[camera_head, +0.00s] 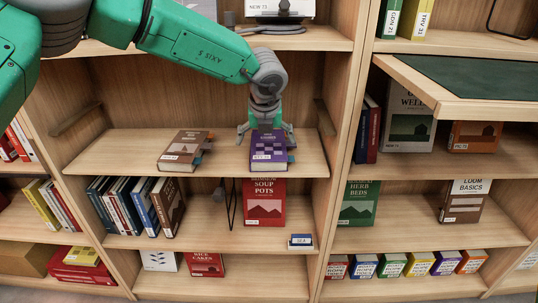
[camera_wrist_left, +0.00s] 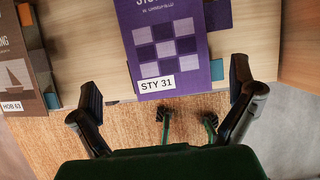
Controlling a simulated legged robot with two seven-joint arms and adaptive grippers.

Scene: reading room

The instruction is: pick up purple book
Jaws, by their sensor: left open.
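The purple book (camera_head: 268,147) lies flat on a middle wooden shelf in the head view, with a checkered cover and a white label. In the left wrist view the purple book (camera_wrist_left: 168,45) shows its label reading STY 31, and its near edge points toward my gripper. My left gripper (camera_head: 266,130) is above and behind the book in the head view. In the left wrist view my left gripper (camera_wrist_left: 165,98) is open, its two fingers spread wider than the book, one to each side. Nothing is between the fingertips that I can see as gripped. My right gripper is not in view.
A brown book (camera_head: 184,150) lies on the same shelf (camera_head: 228,164) to the left; it also shows in the left wrist view (camera_wrist_left: 20,65). A red book (camera_head: 264,203) stands on the shelf below. A green-topped board (camera_head: 480,78) juts out at the right.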

